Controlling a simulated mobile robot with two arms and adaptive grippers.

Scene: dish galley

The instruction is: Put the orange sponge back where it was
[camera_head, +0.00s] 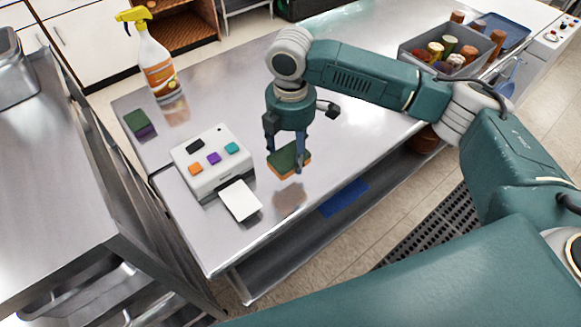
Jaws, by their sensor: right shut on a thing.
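The orange sponge (289,168) has a green top layer. My right gripper (286,158) points down and is shut on it, with a finger at each side. A brownish reflection lies below the sponge on the shiny metal counter (235,262), so it seems to hang a little above the surface. A second sponge (140,122), purple with a green top, lies at the counter's left edge. My left gripper is not in view.
A white box with coloured buttons (206,160) and a white slip (240,200) stand left of the sponge. A spray bottle (156,65) stands behind. A bin of jars (415,52) and a blue tray (503,32) are at the far right. A dark plug (331,109) lies behind the gripper.

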